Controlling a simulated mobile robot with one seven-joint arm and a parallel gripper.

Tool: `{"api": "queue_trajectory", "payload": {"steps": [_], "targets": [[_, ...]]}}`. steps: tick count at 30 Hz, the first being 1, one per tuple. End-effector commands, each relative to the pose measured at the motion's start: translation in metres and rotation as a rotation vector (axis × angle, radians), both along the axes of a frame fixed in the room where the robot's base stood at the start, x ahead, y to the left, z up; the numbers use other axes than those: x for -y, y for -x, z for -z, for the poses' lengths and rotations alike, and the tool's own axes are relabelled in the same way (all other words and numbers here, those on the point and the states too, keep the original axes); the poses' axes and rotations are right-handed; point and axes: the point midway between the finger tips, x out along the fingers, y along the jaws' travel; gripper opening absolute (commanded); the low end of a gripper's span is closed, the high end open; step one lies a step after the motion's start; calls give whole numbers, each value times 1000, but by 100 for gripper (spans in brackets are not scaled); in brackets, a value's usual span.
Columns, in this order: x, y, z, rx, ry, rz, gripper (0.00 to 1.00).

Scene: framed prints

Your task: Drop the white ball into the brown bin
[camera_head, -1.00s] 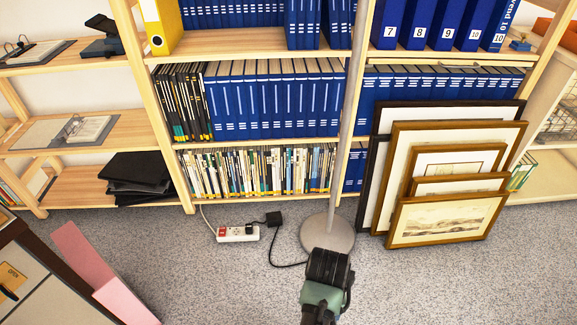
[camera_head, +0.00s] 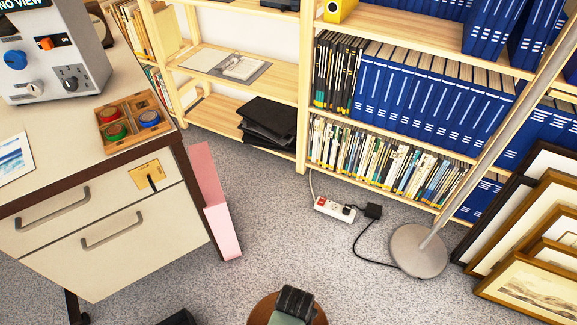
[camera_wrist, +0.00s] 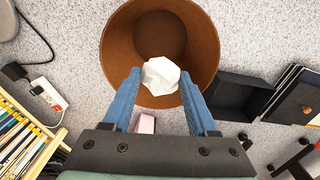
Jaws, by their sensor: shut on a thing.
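The white ball (camera_wrist: 160,76) looks like crumpled paper. In the wrist view it sits between the blue fingertips of my gripper (camera_wrist: 160,84), which is shut on it. The brown bin (camera_wrist: 205,32) is round and open, and its mouth lies behind the ball in that view, so the ball overlaps the bin's opening. In the head view the bin (camera_head: 262,309) shows at the bottom edge, partly covered by my gripper (camera_head: 293,300). The ball is hidden in the head view. How high the ball is above the rim is hard to tell.
A black box (camera_wrist: 240,95) stands beside the bin. A desk with drawers (camera_head: 90,215) is at left, with a pink panel (camera_head: 218,215) by it. A lamp base (camera_head: 418,250), power strip (camera_head: 334,209) and framed prints (camera_head: 530,285) lie toward the shelves.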

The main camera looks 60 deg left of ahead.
Motion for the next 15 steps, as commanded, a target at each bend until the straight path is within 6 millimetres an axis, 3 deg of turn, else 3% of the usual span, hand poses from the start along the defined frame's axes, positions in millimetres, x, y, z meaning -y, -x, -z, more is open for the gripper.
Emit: {"api": "queue_trajectory", "payload": {"steps": [1,6,15], "targets": [[0,0,13,0,0,0,8],[0,0,28,0,0,1,8],[0,0,29,0,0,2,8]]}}
